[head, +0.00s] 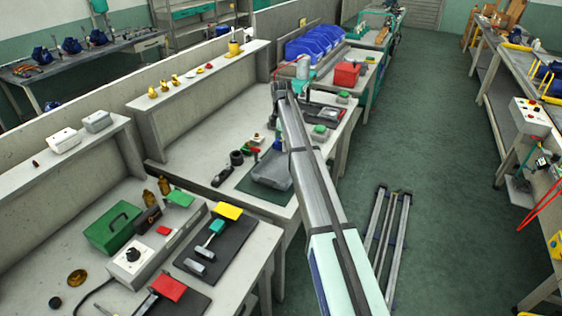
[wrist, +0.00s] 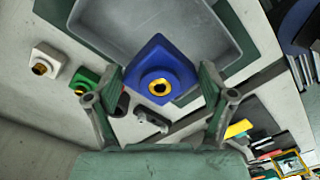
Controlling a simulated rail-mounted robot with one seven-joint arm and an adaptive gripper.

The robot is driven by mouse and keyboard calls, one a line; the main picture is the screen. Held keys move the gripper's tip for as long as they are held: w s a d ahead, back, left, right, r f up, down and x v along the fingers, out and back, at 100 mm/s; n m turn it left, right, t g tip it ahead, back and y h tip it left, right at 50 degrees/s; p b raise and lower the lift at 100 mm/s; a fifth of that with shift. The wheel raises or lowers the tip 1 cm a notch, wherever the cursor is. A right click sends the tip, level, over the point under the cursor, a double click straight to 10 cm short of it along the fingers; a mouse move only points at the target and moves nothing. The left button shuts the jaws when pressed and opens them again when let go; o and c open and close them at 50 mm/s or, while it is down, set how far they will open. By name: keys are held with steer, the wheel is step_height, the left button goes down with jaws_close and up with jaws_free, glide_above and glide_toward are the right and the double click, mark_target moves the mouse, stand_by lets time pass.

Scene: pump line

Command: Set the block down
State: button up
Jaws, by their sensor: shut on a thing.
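A blue block (wrist: 160,52) with a gold ring on its face is between the fingers of my gripper (wrist: 160,76) in the wrist view. My gripper is shut on it. A grey tray (wrist: 88,17) lies beyond the block, which overlaps the tray's near wall in this view. I cannot tell the height of the block over the tray. In the head view the grey tray (head: 270,178) sits on the bench beside my arm. My arm hides most of the gripper there.
A white block (wrist: 45,57) and a green block (wrist: 84,80), each with a gold ring, stand left of the tray in the wrist view. In the head view a red box (head: 346,74) and blue bins (head: 316,44) stand farther back.

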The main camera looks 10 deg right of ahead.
mark_target(281, 168)
step_height(281, 168, down, 11)
steer(key=shift+r+p, duration=0.2)
steer(key=shift+p, duration=0.9)
steer(key=shift+f, duration=0.1)
steer(key=o, duration=1.3)
steer(key=shift+f, duration=0.1)
steer(key=shift+c, duration=0.2)
step_height(281, 168, up, 12)
steer(key=b, duration=0.3)
steer(key=shift+r+b, duration=0.2)
steer(key=shift+b, duration=0.1)
